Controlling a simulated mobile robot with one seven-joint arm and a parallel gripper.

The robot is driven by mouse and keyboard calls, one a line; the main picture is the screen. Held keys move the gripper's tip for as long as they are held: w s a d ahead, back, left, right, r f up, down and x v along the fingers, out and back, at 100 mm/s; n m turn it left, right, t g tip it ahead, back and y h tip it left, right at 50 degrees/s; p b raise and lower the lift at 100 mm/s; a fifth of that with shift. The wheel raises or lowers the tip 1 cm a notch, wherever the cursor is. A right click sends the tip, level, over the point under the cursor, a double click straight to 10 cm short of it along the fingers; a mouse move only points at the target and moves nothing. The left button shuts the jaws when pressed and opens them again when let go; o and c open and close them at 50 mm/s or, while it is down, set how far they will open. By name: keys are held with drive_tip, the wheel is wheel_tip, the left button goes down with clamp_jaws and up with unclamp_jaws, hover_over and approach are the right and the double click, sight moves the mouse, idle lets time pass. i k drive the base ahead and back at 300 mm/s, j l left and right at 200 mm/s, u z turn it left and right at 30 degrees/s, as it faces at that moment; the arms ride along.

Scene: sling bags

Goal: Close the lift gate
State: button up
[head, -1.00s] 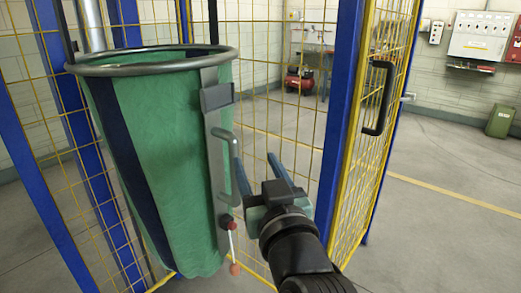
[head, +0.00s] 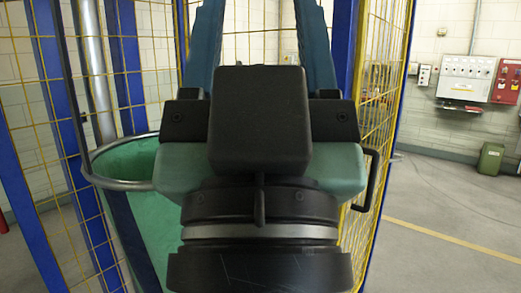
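The lift gate appears to be the yellow-framed mesh panel (head: 386,95) right of centre, beside a blue post (head: 342,45). It stands at an angle to the other mesh, swung outward. Its black handle (head: 371,182) shows low on the panel, partly hidden by my gripper. My gripper (head: 259,30) fills the middle of the view, close to the camera, with its blue fingers pointing up and wide apart. Nothing shows between the fingers. It hides much of the cage opening.
A green sling bag (head: 125,165) with a grey metal ring hangs inside the cage at left, partly covered by my gripper. Blue posts and yellow mesh surround it. Open floor (head: 440,220) lies to the right. Wall boxes (head: 466,78) and a green bin (head: 490,158) stand behind.

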sight(363, 7)
drive_tip(key=i+l+z, duration=0.15)
drive_tip(key=i+l, duration=0.25)
drive_tip(key=i+l+z, duration=0.15)
drive_tip(key=i+l, duration=0.2)
drive_tip(key=i+l+z, duration=0.15)
drive_tip(key=i+l, duration=0.15)
drive_tip(key=i, duration=0.25)
drive_tip(key=i+l+z, duration=0.15)
drive_tip(key=i, duration=0.3)
drive_tip(key=l, duration=0.05)
